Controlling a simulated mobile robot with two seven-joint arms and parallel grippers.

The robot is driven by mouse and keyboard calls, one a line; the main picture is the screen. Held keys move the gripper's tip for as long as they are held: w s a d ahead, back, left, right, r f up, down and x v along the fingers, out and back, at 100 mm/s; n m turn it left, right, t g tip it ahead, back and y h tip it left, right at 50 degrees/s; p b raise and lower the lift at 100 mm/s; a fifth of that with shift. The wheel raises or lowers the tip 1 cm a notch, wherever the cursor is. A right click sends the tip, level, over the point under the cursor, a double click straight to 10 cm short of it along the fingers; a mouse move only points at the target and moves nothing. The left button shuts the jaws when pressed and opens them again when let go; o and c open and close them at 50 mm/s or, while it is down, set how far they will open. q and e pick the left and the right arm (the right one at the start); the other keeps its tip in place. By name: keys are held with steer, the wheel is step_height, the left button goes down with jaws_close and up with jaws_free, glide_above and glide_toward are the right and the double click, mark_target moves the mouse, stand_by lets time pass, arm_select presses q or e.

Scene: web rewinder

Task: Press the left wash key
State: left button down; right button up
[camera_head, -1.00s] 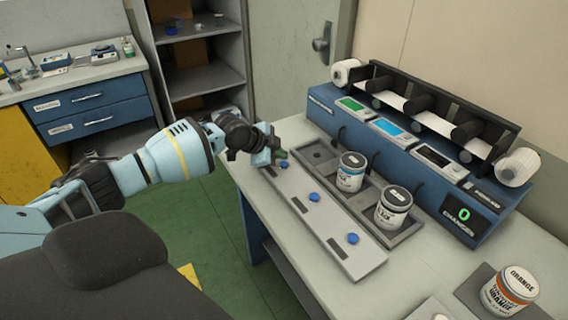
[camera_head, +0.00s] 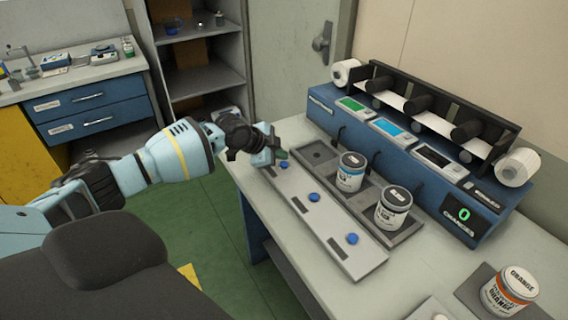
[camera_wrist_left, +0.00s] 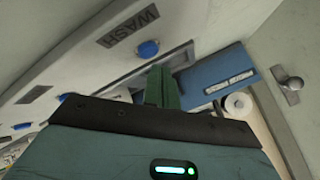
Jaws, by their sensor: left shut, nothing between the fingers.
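A long pale key panel (camera_head: 335,240) lies along the front of the bench, with blue wash keys in a row. The middle key (camera_head: 314,197) and the right key (camera_head: 352,238) show clearly in the head view. The left key is largely hidden there by my left gripper (camera_head: 281,155), which is over the panel's far left end. In the left wrist view the left key (camera_wrist_left: 147,48) is a blue button beside a WASH label (camera_wrist_left: 128,25). My green fingers (camera_wrist_left: 161,86) are shut and empty, just beside that key in the picture; their height above the panel is unclear.
A grey tray (camera_head: 397,238) behind the panel holds two paint tins (camera_head: 351,172). The blue rewinder (camera_head: 400,160) with screens and white rolls stands behind it. An orange-labelled tin (camera_head: 510,291) stands at front right. Green floor (camera_head: 215,240) is open left of the bench.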

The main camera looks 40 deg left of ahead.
mark_target(280, 165)
arm_select(q)
steer(key=shift+f, duration=0.15)
steer(key=shift+f, duration=0.3)
arm_select(e)
steer(key=shift+s+f, duration=0.1)
steer(key=shift+f, duration=0.05)
arm_select(q)
steer(key=shift+f, duration=0.45)
arm_select(e)
steer(key=shift+s+f, duration=0.1)
steer(key=shift+f, duration=0.05)
stand_by(0.5)
arm_select(q)
steer(key=shift+r, duration=0.85)
arm_select(e)
steer(key=shift+w+r, duration=0.45)
steer(key=shift+r, duration=0.2)
arm_select(q)
steer(key=shift+r+p, duration=0.1)
steer(key=shift+p, duration=0.2)
